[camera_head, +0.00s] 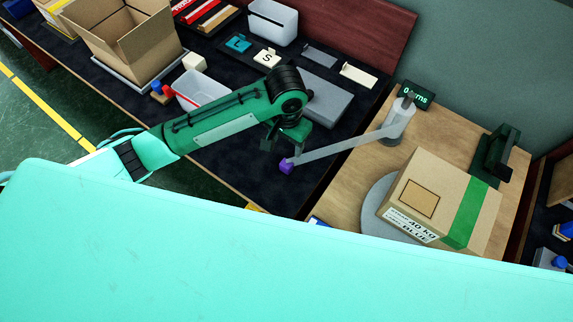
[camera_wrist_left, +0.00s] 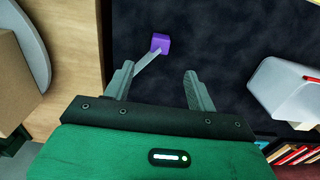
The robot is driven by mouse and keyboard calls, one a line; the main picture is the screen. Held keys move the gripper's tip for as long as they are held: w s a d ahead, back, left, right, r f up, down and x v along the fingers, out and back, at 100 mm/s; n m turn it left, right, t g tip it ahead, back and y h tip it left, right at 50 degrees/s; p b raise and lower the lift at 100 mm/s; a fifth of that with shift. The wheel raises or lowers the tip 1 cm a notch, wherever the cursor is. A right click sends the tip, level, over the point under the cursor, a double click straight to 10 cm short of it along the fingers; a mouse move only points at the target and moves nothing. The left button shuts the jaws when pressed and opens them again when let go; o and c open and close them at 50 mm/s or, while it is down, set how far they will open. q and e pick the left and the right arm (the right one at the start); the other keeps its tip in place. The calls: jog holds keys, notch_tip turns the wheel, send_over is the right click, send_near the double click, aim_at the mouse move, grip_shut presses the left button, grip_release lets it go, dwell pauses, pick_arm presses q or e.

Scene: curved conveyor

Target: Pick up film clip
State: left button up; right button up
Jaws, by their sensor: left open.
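A small purple block (camera_head: 286,166) sits at the end of a thin grey bar (camera_head: 340,147) above the dark surface. The bar runs right to a grey post (camera_head: 398,122). I cannot tell whether this block is the film clip; no other thing shows clearly as one. My left gripper (camera_head: 283,150) is just behind the block. In the left wrist view the purple block (camera_wrist_left: 160,43) lies beyond the two open fingertips (camera_wrist_left: 159,72), nearer the left one. The bar passes behind the left finger. Nothing is between the fingers. My right gripper is not in view.
A labelled cardboard box (camera_head: 440,200) with green tape stands on a round grey plate (camera_head: 372,205) at right. A display (camera_head: 416,94) stands behind. A white bin (camera_head: 203,90), open carton (camera_head: 125,40) and grey tray (camera_head: 322,100) lie around the arm.

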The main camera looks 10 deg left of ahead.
aim_at(285, 165)
pick_arm(q)
notch_tip(285, 165, down, 8)
jog(key=shift+r, duration=0.2)
jog(key=shift+s+a+f+p, duration=0.15)
jog(key=shift+f+p, duration=0.55)
jog(key=shift+f, duration=1.9)
jog(key=c, duration=1.1)
